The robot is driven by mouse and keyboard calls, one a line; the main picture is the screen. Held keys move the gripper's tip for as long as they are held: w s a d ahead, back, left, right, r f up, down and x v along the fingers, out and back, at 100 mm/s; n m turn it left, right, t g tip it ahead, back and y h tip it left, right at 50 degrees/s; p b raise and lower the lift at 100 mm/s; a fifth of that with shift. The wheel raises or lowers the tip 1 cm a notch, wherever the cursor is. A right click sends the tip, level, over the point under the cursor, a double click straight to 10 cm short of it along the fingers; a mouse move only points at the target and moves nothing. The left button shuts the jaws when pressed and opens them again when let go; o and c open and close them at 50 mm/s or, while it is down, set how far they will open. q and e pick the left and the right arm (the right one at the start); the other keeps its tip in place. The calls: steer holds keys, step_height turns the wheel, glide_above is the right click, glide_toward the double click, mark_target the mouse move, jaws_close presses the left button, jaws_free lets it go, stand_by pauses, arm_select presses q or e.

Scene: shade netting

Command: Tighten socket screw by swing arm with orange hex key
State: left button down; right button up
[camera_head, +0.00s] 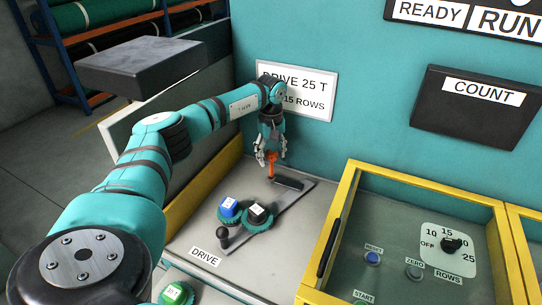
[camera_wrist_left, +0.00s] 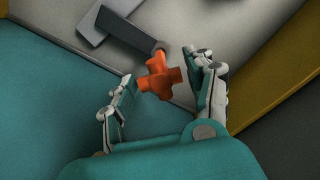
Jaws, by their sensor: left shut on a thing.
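My left gripper (camera_head: 270,153) points down and is shut on the orange hex key (camera_head: 271,165). In the left wrist view the key's cross-shaped orange handle (camera_wrist_left: 158,78) sits between the two fingers (camera_wrist_left: 166,86). The socket screw is hidden under the key; I cannot tell whether the tip is seated. My right gripper is out of view.
Green gears with a blue cap (camera_head: 228,207) and a black cap (camera_head: 257,212) sit on the grey plate, with a dark knob (camera_head: 223,238) in front. A yellow-framed clear cover (camera_head: 415,190) stands to the right. A teal wall with a sign (camera_head: 318,92) is close behind.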

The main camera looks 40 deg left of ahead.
arm_select(q)
steer(key=shift+w+r+p, duration=0.1)
steer(key=shift+r+p, duration=0.35)
steer(key=shift+p, duration=0.05)
steer(key=shift+r+p, duration=0.55)
steer(key=shift+r, duration=0.35)
